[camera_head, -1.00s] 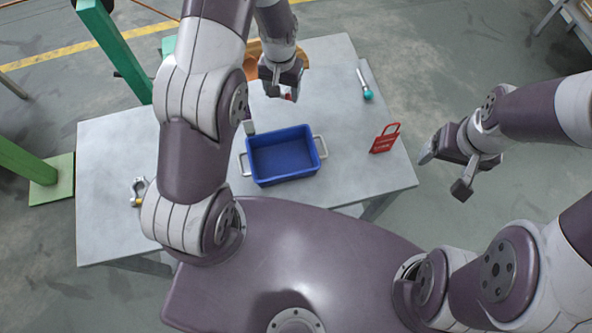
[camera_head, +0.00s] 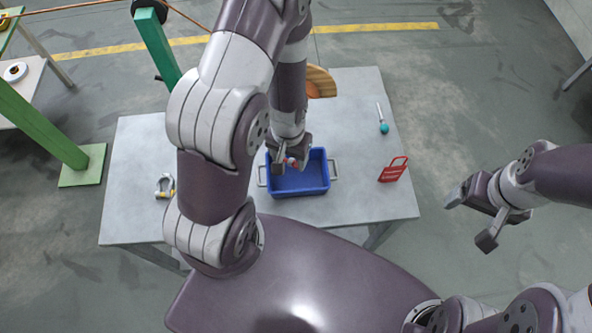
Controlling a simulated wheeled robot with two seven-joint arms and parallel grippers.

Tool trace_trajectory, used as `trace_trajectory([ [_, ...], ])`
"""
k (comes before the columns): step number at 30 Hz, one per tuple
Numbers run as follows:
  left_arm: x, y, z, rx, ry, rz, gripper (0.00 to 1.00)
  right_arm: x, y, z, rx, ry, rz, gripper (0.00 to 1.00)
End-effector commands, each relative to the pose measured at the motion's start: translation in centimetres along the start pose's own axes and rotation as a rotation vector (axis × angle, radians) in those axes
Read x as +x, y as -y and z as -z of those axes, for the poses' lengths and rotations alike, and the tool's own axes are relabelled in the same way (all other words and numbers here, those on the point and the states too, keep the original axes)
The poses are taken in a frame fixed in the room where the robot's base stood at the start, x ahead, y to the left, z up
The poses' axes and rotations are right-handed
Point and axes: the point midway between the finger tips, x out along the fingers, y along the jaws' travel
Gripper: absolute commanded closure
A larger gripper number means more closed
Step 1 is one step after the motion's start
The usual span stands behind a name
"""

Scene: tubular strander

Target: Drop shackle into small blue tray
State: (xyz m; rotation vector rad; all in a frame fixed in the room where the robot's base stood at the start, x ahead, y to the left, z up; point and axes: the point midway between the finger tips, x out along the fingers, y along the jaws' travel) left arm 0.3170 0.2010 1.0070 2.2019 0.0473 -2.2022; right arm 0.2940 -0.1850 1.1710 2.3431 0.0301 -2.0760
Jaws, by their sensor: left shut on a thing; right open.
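The small blue tray (camera_head: 312,188) stands on the grey table, with a light handle at each end. My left gripper (camera_head: 288,165) is over the left back part of the tray. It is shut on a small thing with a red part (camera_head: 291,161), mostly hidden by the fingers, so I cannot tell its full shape. A silver shackle with a yellow part (camera_head: 164,186) lies on the table, left of the tray and behind my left arm. My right gripper (camera_head: 468,219) is open and empty, off the table's right side.
A red lockout tag or hasp (camera_head: 392,170) stands on the table (camera_head: 350,115) at the right. A tool with a teal end (camera_head: 384,128) lies behind it. An orange-brown round thing (camera_head: 320,82) is at the back edge. Green posts (camera_head: 40,125) stand at the left.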

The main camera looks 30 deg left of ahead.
Motion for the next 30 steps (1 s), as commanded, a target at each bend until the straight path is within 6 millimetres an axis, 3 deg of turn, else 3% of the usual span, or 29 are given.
trace_trajectory([
  [8,1.0,0.1,0.6,0.013,-0.003,0.000,0.75,0.9,0.0,-0.1,0.000,0.000,0.000,0.19],
  [20,6.3,0.1,0.6,0.014,-0.002,0.000,0.75,6.3,0.0,-0.8,0.000,0.001,0.000,0.19],
  [29,6.2,0.1,0.6,0.014,-0.002,0.000,0.75,6.3,0.0,-0.8,0.000,0.000,0.000,0.19],
  [30,6.2,0.1,0.6,0.014,-0.002,0.000,0.24,6.3,0.0,-0.8,0.000,0.000,0.000,0.19],
])
